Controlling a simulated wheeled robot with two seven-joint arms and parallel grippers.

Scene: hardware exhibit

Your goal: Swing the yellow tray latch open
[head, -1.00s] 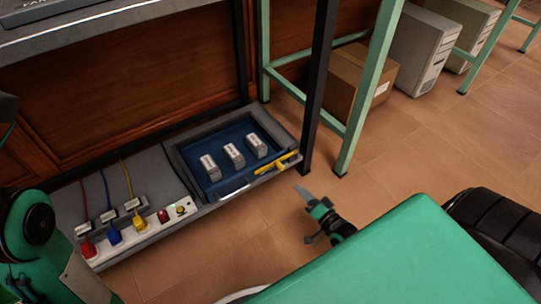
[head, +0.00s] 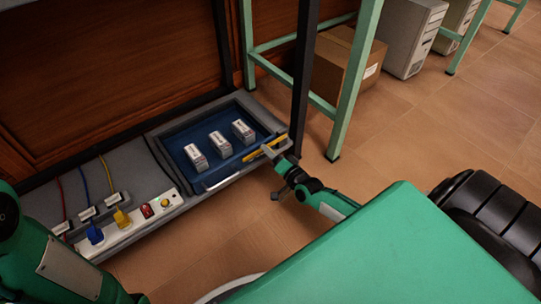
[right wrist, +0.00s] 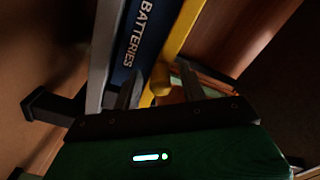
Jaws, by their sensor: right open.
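The yellow latch (head: 258,152) lies along the front right edge of the blue tray (head: 190,137) in the head view. In the right wrist view the yellow latch (right wrist: 175,42) runs down from the top, beside a blue panel (right wrist: 137,40) lettered BATTERIES. My right gripper (head: 272,150) is at the latch's right end. Its two fingers (right wrist: 159,88) are apart, and the latch's lower end shows between them; I cannot tell whether they touch it. My left arm shows at the lower left of the head view, but its gripper is out of view.
Several white battery blocks (head: 220,145) stand in the tray. A power strip (head: 125,232) with coloured plugs is to the left. A dark post (head: 304,80) and green table leg (head: 354,85) stand close right. The floor in front is clear.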

